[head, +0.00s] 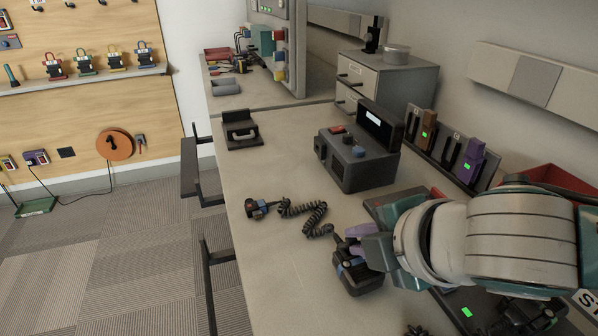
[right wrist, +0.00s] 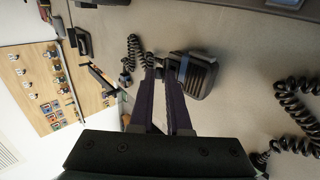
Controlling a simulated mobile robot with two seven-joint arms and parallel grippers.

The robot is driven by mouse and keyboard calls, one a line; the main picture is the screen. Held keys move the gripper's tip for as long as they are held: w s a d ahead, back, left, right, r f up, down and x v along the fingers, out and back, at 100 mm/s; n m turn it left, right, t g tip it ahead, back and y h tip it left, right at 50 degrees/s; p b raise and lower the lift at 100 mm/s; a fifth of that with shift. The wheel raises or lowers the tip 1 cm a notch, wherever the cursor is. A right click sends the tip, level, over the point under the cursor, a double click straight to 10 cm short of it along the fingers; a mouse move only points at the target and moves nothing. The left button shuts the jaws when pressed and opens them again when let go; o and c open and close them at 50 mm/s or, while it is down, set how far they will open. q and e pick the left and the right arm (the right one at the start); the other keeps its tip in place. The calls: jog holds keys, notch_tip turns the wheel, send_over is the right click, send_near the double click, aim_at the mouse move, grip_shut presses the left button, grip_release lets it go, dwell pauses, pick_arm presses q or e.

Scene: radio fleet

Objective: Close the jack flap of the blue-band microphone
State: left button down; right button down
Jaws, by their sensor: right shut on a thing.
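The blue-band microphone (head: 360,279) is a dark, boxy hand unit with a blue band, lying on the bench. It also shows in the right wrist view (right wrist: 201,76), with its ribbed face visible. My right gripper (head: 350,245) has purple fingers and is at the microphone's cord end. In the right wrist view the fingertips (right wrist: 157,62) are beside the blue band, shut on a small dark part there. The jack flap itself is hidden or too small to tell apart. A black coiled cord (head: 315,218) runs from this end to a plug (head: 258,208). My left gripper is out of view.
A dark radio unit (head: 355,160) stands behind the microphone. The bench's left front is clear. Another coiled cord (right wrist: 295,105) lies nearby.

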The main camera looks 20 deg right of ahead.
dwell(0.5)
jog(key=c, duration=0.9)
grip_release()
jog(key=shift+s, duration=0.1)
jog(key=shift+s+r, duration=0.2)
jog(key=shift+r, duration=0.1)
jog(key=p+v, duration=0.2)
jog(key=v, duration=0.7)
jog(key=shift+s+f+p, duration=0.15)
jog(key=shift+s+p, duration=0.05)
jog(key=shift+p, duration=0.2)
